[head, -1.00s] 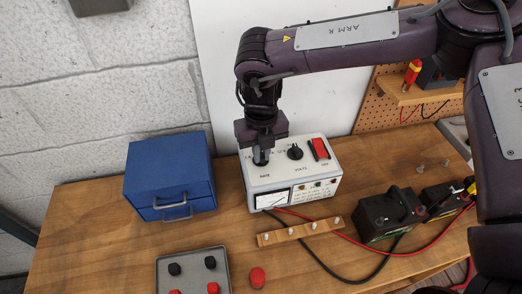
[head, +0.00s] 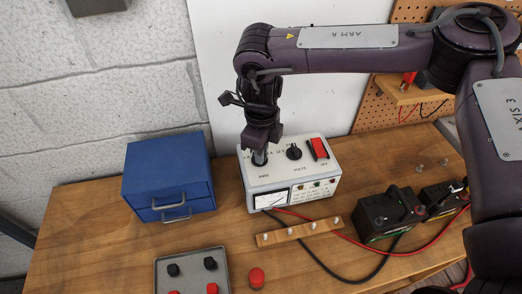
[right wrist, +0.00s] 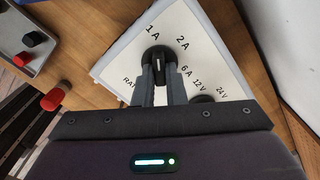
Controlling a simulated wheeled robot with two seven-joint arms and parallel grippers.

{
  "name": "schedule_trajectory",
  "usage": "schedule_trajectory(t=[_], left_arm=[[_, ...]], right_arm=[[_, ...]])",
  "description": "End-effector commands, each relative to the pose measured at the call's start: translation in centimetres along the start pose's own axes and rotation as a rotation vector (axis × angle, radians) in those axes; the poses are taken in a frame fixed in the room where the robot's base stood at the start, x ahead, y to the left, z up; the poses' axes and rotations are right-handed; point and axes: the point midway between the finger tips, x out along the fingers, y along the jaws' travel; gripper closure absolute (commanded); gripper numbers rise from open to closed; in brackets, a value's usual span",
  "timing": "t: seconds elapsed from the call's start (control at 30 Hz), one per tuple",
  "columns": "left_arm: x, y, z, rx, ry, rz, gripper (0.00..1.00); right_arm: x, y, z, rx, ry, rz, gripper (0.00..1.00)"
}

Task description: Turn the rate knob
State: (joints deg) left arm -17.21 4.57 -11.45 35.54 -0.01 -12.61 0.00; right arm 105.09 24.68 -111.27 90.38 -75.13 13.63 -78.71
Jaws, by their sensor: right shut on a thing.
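The charger box (head: 276,178) is white, with a meter and small lights on its front, and stands on the wooden bench. Its black rate knob (right wrist: 157,55) shows in the right wrist view, ringed by the marks 1A, 2A and 6A. My right gripper (right wrist: 161,82) points down at the box and is shut on this knob, a finger on each side. In the head view my right gripper (head: 260,158) largely hides the knob. I cannot tell exactly which mark the knob points to. My left gripper is not in view.
The volts knob (head: 294,152) and a red switch (head: 318,148) sit right of my gripper on the box. A blue drawer cabinet (head: 168,178) stands left. A wooden strip (head: 298,232), batteries (head: 391,213), cables and a grey tray (head: 158,262) lie in front.

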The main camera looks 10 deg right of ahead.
Motion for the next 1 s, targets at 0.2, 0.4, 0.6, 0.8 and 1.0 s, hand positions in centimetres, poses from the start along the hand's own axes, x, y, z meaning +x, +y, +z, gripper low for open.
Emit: schedule_trajectory(t=[0.2,0.4,0.6,0.8,1.0], left_arm=[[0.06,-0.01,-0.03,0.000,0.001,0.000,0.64],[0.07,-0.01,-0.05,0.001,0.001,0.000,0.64],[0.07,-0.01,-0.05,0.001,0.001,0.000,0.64],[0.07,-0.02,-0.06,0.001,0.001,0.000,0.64],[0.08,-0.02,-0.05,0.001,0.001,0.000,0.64]], right_arm=[[-0.21,-0.17,0.12,-0.083,-0.005,-0.003,1.00],[-0.23,-0.18,0.16,-0.116,-0.006,-0.004,1.00],[-0.25,-0.19,0.17,-0.123,-0.006,-0.004,1.00],[-0.27,-0.19,0.19,-0.123,-0.007,-0.004,1.00],[-0.19,-0.14,0.13,-0.123,-0.005,-0.003,0.67]])
